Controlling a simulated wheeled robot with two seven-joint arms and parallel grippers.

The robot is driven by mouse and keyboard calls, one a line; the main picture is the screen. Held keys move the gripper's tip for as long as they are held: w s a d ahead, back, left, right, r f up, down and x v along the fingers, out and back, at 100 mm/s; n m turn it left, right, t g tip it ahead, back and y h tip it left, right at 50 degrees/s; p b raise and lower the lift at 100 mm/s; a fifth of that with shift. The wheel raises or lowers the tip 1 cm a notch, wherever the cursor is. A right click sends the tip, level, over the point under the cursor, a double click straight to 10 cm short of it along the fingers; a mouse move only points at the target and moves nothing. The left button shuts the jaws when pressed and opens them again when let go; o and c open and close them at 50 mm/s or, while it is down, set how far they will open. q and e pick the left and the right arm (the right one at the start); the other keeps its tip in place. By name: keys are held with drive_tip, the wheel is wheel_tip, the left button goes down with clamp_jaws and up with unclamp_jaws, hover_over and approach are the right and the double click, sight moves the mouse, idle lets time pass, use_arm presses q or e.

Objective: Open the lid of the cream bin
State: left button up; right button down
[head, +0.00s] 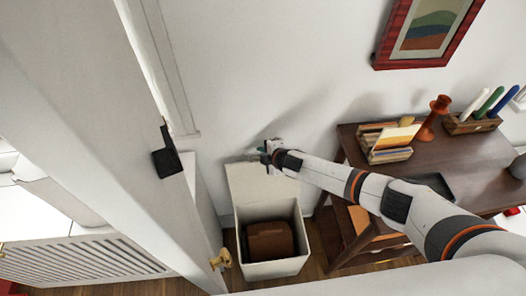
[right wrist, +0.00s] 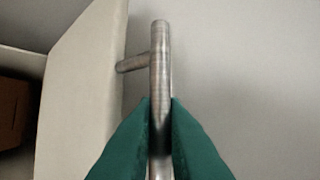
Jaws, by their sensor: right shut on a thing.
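The cream bin (head: 277,269) stands on the floor by the wall. Its lid (head: 262,184) is raised, tilted up at the back of the bin, and the bin's inside shows. My right gripper (head: 266,153) is at the lid's top edge. In the right wrist view its green fingertips (right wrist: 159,140) are shut on a metal bar handle (right wrist: 160,60), which a short post joins to the lid's pale panel (right wrist: 80,90). A brown object (head: 269,242) lies inside the bin. My left gripper is not in view.
A dark wooden table (head: 455,160) stands right of the bin, with books (head: 388,153), an orange candlestick (head: 432,118) and a pen holder (head: 472,123). A white door-like panel (head: 110,130) fills the left foreground, near a brass knob (head: 220,260).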

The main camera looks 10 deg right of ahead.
idle(0.4)
drive_tip(key=c, duration=1.5)
unclamp_jaws()
drive_tip(key=shift+w, duration=0.1)
drive_tip(key=shift+s+d+r, duration=0.15)
drive_tip(key=shift+s+r, duration=0.2)
drive_tip(key=p+v, duration=0.2)
drive_tip(key=v, duration=0.9)
drive_tip(key=shift+f, duration=0.1)
